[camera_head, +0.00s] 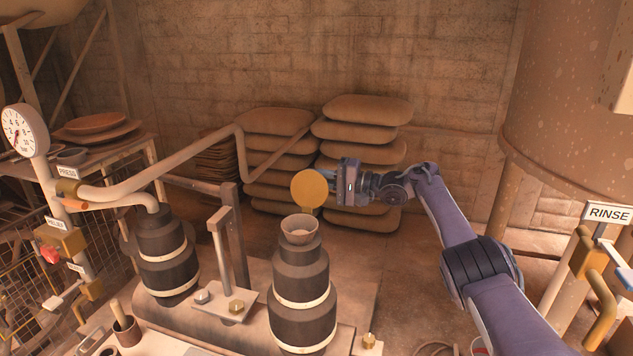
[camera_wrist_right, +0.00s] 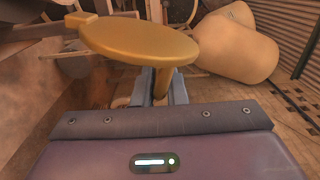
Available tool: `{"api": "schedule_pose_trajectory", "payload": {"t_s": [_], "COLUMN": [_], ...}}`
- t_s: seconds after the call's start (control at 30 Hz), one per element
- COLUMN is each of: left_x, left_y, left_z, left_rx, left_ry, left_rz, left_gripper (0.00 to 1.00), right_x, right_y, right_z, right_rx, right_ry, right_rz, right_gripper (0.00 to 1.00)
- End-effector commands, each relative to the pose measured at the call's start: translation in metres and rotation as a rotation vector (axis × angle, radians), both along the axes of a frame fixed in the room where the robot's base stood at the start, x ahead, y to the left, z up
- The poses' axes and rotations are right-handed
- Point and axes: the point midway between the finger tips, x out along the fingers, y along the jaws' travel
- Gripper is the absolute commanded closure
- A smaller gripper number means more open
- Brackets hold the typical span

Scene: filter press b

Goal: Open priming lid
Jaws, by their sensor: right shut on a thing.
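The priming lid (camera_head: 309,188) is a round, brass-yellow disc. In the head view it stands on edge, face toward me, above and slightly right of the open funnel-like cup (camera_head: 299,229) on top of the dark, banded pump cylinder (camera_head: 301,290). My right gripper (camera_head: 333,188) comes in from the right at the lid's edge and is shut on the lid. In the right wrist view the lid (camera_wrist_right: 140,40) spans the top, with its stem between the fingers of my right gripper (camera_wrist_right: 160,88). The fingertips are partly hidden by the lid. My left gripper is not in view.
A second dark cylinder (camera_head: 166,255) stands at left, joined to a pipe (camera_head: 150,180). An upright lever post (camera_head: 222,255) stands between the cylinders. Stacked sacks (camera_head: 368,110) lie behind. A RINSE sign (camera_head: 608,214) and valve stand at right. Open floor lies right of the pump.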

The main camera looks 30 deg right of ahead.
Motion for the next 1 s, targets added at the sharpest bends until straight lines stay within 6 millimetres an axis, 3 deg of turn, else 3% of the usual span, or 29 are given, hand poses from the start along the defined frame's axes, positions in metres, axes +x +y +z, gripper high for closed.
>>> {"api": "schedule_pose_trajectory", "payload": {"t_s": [0.3, 0.33, 0.47, 0.77, 1.0], "left_x": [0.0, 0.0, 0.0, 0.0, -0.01], "left_y": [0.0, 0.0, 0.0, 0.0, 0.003], "left_z": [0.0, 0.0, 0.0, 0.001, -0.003], "left_rx": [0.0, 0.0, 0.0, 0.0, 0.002], "left_ry": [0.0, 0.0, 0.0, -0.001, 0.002], "left_rz": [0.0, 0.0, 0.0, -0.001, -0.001], "left_gripper": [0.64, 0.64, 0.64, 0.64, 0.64], "right_x": [0.0, 0.0, -0.001, -0.002, -0.027], "right_y": [-0.001, -0.001, -0.001, -0.002, -0.026], "right_z": [-0.005, -0.005, -0.005, -0.003, -0.003], "right_rx": [-0.004, -0.004, -0.004, -0.002, -0.005], "right_ry": [0.007, 0.008, 0.007, 0.005, 0.007], "right_rz": [-0.003, -0.003, -0.002, -0.001, -0.003], "right_gripper": [1.0, 0.84, 0.69, 0.69, 0.69]}}
